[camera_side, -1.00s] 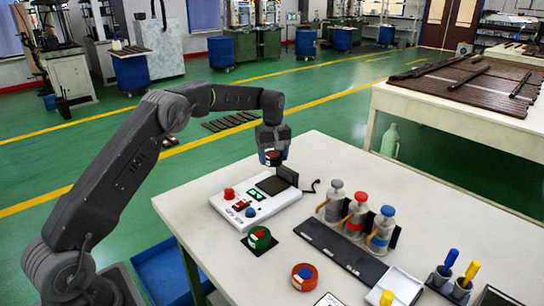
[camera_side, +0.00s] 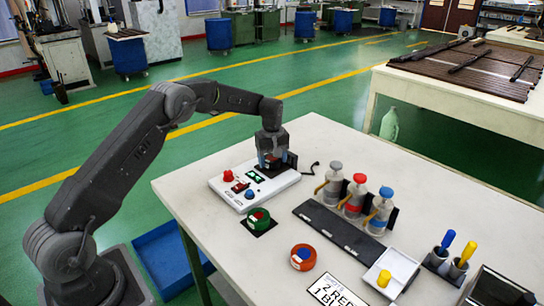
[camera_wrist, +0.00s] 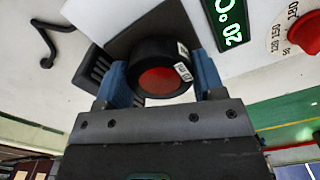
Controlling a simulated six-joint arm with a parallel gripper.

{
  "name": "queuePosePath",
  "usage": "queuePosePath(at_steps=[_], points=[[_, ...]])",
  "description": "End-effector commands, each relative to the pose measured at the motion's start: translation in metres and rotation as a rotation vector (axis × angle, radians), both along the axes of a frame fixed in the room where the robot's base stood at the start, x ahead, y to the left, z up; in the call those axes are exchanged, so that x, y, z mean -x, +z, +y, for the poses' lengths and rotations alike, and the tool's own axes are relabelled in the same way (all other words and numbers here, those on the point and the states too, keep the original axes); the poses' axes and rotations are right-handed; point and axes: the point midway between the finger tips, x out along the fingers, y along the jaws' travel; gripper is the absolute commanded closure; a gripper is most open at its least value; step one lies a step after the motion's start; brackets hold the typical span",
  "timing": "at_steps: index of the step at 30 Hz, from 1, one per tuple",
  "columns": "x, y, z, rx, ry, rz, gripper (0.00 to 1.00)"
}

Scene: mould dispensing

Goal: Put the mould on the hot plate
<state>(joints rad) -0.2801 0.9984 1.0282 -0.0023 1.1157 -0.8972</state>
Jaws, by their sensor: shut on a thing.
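The mould is a small black round cup with a red middle and a small white label. It shows in the wrist view (camera_wrist: 158,78), between the blue fingertips of my gripper. My gripper (camera_side: 270,160) is shut on it. The hot plate (camera_side: 274,188) is a white unit with a dark square plate, a green display, and red and blue knobs. My gripper is low over the dark plate, which also shows behind the mould in the wrist view (camera_wrist: 127,40). I cannot tell whether the mould touches the plate.

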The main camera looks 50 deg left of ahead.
Motion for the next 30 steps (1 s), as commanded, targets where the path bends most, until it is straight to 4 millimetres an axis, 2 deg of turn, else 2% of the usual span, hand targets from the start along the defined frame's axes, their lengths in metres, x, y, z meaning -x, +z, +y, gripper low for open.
queuePosePath(at_steps=[30], points=[[-0.0003, -0.0053, 0.0001, 0.000, 0.000, -0.001, 0.65]])
